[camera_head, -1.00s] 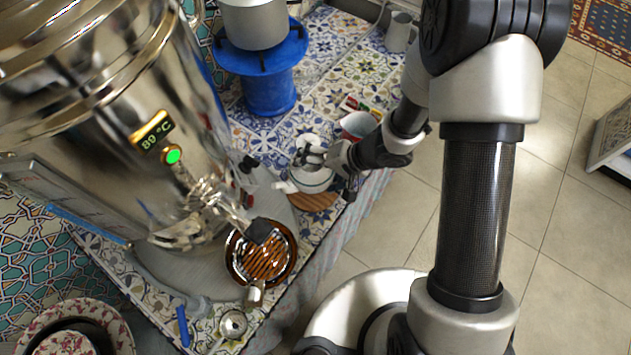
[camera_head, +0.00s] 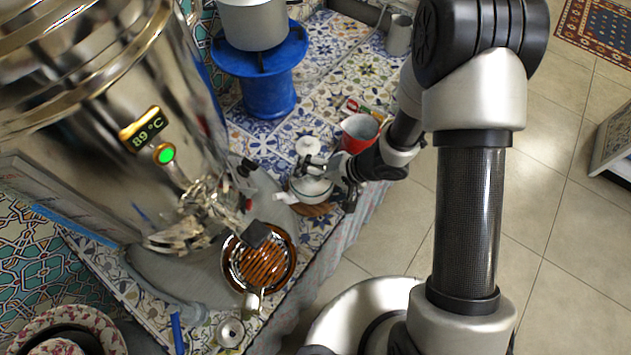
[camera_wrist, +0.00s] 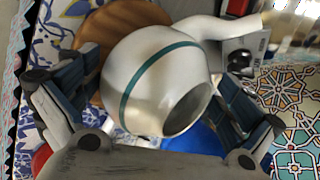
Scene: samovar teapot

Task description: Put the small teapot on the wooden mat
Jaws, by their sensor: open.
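The small teapot (camera_head: 312,189) is white with a teal band, and its spout points left in the head view. In the wrist view the teapot (camera_wrist: 150,75) has an uncovered dark mouth. The round wooden mat (camera_wrist: 103,30) shows partly behind its body, and in the head view the mat (camera_head: 316,210) peeks out below it. The teapot overlaps the mat; I cannot tell whether they touch all round. My gripper (camera_wrist: 156,78) is open, one finger on each side of the teapot. My gripper (camera_head: 330,170) partly covers the teapot's upper right.
A steel samovar (camera_head: 110,130) stands left, above a brown drip grille (camera_head: 258,268). A red cup (camera_head: 360,131) stands just behind my gripper. A blue stand (camera_head: 270,95) carries a metal pot (camera_head: 255,25). A white lid-like piece (camera_head: 308,146) is behind the teapot. The counter edge is close.

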